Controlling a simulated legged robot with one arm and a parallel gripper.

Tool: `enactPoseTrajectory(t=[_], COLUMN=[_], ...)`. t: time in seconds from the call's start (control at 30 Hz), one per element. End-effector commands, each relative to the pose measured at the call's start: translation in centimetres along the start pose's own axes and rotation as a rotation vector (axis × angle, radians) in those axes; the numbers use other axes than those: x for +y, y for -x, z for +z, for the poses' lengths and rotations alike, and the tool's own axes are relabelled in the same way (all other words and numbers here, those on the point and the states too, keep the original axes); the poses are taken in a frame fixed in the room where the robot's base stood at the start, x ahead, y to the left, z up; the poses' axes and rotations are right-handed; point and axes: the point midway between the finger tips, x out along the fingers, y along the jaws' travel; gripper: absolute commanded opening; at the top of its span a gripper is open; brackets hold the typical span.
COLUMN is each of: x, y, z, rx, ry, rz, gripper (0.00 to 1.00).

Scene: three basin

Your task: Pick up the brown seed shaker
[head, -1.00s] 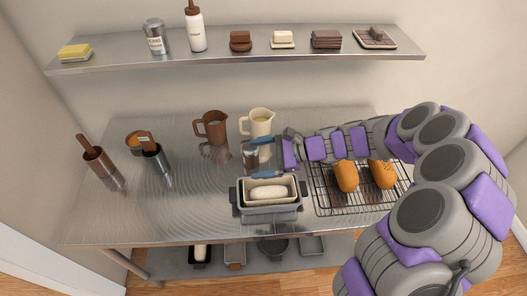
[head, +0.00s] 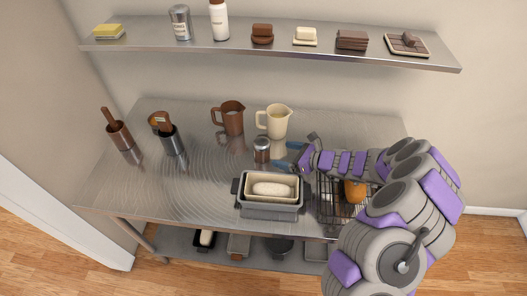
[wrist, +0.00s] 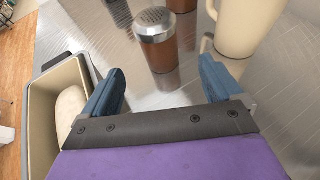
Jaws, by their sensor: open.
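The brown seed shaker (head: 262,150), with a brown body and a silver perforated cap, stands upright on the steel table, behind the dough pan. In the wrist view the shaker (wrist: 158,48) is just beyond my fingertips, roughly between their lines. My gripper (head: 282,156) is open and empty, to the right of the shaker, with its blue fingers pointing towards it. In the wrist view my gripper (wrist: 162,72) shows both blue fingers apart, with bare table between them.
A cream jug (head: 277,122) and a brown jug (head: 233,119) stand behind the shaker. A loaf pan with dough (head: 270,203) is in front. A wire rack (head: 328,212) with bread is under my arm. A shelf (head: 280,48) runs above.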

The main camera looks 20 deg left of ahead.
Motion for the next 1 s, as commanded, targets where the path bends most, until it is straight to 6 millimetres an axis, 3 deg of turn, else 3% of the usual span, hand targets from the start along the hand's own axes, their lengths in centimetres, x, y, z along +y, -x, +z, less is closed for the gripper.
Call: enactPoseTrajectory(t=[0.1,0.23,0.47,0.83,1.0], x=[0.3,0.3,0.2,-0.1,-0.1], y=[-2.8,-4.8,-5.9,-10.1,-10.6], z=[-0.1,-0.1,-0.1,-0.5,-0.4], rx=[0.007,0.011,0.007,0.006,0.008], ry=[0.003,0.003,0.002,0.003,0.002], rz=[0.006,0.003,0.003,0.003,0.002], gripper=[0.93,0.93,0.93,0.93,0.93])
